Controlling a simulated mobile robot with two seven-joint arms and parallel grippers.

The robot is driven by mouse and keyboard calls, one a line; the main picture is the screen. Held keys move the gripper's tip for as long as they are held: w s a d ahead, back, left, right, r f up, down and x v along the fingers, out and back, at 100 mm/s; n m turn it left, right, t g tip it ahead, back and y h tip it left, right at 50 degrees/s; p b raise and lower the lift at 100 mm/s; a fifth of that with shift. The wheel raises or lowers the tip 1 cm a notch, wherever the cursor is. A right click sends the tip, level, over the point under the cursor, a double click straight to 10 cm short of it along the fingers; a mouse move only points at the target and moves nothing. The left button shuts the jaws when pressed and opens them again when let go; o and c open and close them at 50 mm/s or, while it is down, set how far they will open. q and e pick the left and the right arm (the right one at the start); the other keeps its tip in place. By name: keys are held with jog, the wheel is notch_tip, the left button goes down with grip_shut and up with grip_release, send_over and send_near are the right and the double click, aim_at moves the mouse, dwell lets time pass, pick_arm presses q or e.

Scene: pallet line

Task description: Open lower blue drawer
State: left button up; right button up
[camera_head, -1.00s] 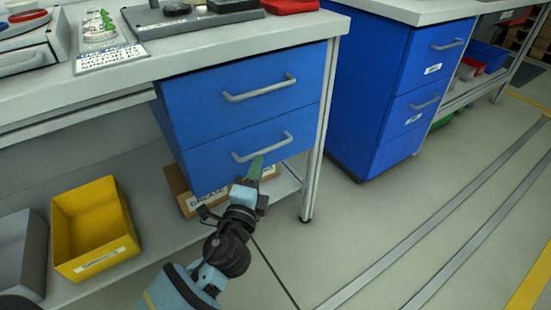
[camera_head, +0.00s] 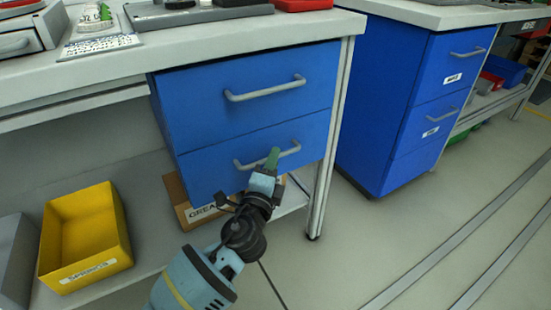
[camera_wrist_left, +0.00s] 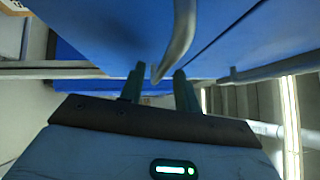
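The lower blue drawer (camera_head: 215,170) is under the workbench, its front in line with the upper drawer and looking shut. Its grey bar handle (camera_head: 250,163) runs across the front. My left gripper (camera_head: 272,158) is at the right part of this handle, and its green fingertips overlap the bar in the head view. In the left wrist view, the two fingers of my left gripper (camera_wrist_left: 158,82) are apart, and a curved grey handle (camera_wrist_left: 181,35) reaches down between them. A gap shows on both sides of it; contact is not clear. My right gripper is not in view.
The upper blue drawer (camera_head: 200,95) with its own handle is just above. A cardboard box (camera_head: 182,208) and a yellow bin (camera_head: 122,238) sit on the shelf below. A second blue drawer cabinet (camera_head: 385,110) stands to the right. Open floor lies in front.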

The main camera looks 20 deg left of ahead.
pick_arm(q)
jog(key=shift+w+a+r, duration=0.15)
jog(key=shift+w, duration=1)
jog(key=shift+c, duration=0.3)
grip_shut()
